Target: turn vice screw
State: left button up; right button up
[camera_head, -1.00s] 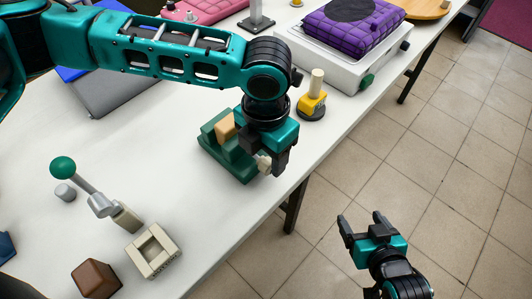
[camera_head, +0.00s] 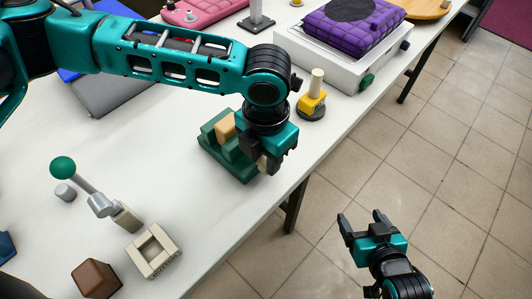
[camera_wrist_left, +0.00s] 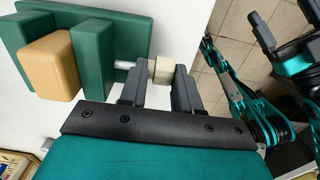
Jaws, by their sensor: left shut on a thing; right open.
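The green vice (camera_head: 215,137) sits on the white table near its right edge, with a tan block (camera_head: 225,127) between its jaws. In the left wrist view the vice (camera_wrist_left: 110,52) and the tan block (camera_wrist_left: 48,66) show at the upper left. A light screw rod comes out of the vice to a beige screw knob (camera_wrist_left: 162,70). My left gripper (camera_head: 270,163) is shut on this knob, one finger on each side; it also shows in the left wrist view (camera_wrist_left: 160,85). My right gripper (camera_head: 364,224) is open and empty over the floor, right of the table.
A yellow device with a wooden peg (camera_head: 312,98) and a white box bearing a purple quilted bag (camera_head: 352,28) stand beyond the vice. A lever with a green ball (camera_head: 62,167), a beige square frame (camera_head: 153,250) and a brown block (camera_head: 96,278) stand nearer. The table between is clear.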

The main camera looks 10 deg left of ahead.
pick_arm(q)
jog(key=shift+w, duration=0.1)
jog(key=g, duration=0.1)
jog(key=g+y, duration=0.2)
jog(key=shift+w+d, duration=0.25)
jog(key=shift+d, duration=0.1)
jog(key=shift+w+d+f+g+y+b, duration=0.1)
jog(key=shift+w+g+y+b, duration=0.1)
jog(key=shift+g+y, duration=0.4)
jog(key=shift+w+f+g+y+b, duration=0.15)
jog(key=shift+g+y, duration=0.25)
jog(key=shift+g, duration=0.3)
jog(key=shift+s, duration=0.1)
jog(key=o, duration=1)
jog(key=shift+o, duration=0.2)
jog(key=shift+r, duration=0.1)
jog(key=v, duration=1.2)
jog(key=shift+w+d+r+p, duration=0.25)
jog(key=shift+w+p, duration=0.05)
jog(key=shift+p, duration=0.05)
